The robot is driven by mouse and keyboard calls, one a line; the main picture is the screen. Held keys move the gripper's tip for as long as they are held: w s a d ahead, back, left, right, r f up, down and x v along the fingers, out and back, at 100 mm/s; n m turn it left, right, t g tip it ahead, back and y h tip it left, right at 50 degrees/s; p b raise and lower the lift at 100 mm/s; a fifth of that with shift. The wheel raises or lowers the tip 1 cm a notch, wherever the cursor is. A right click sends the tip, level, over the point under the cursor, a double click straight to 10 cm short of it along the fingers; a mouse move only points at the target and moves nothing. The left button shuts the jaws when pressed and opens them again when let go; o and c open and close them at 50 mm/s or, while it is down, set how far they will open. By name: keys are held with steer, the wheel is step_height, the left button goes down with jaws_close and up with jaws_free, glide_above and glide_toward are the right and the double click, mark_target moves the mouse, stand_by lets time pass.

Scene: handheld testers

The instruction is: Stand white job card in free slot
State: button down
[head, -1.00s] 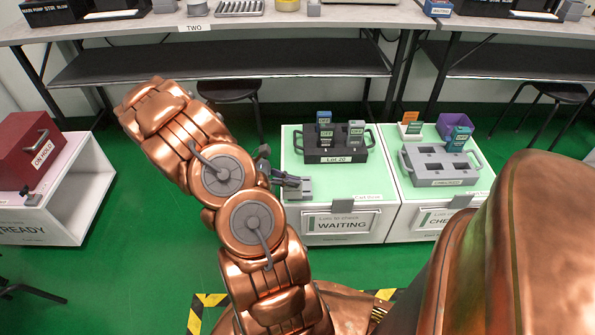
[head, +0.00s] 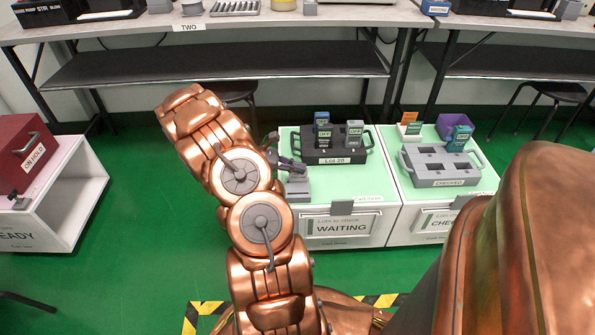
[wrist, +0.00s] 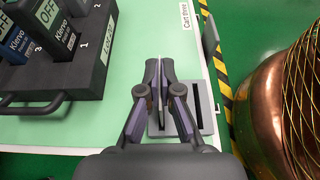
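A thin pale strip, seen edge-on, stands between my fingertips in the wrist view and looks like the white job card (wrist: 160,88). My gripper (wrist: 158,75) is closed in on it from both sides. Below the fingers is a grey slotted block (wrist: 208,112), with one dark empty slot showing on the right. I cannot tell whether the card's lower edge is in the block. In the head view my gripper (head: 291,163) is just above and behind the grey block (head: 298,188), on the WAITING cart (head: 350,196).
A black tray (head: 335,157) of testers stands right of and behind the block. A dark stool (head: 238,90) stands behind my arm.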

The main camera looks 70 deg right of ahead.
steer(key=shift+f, duration=0.2)
steer(key=c, duration=1.3)
jaws_free()
steer(key=shift+r, duration=0.15)
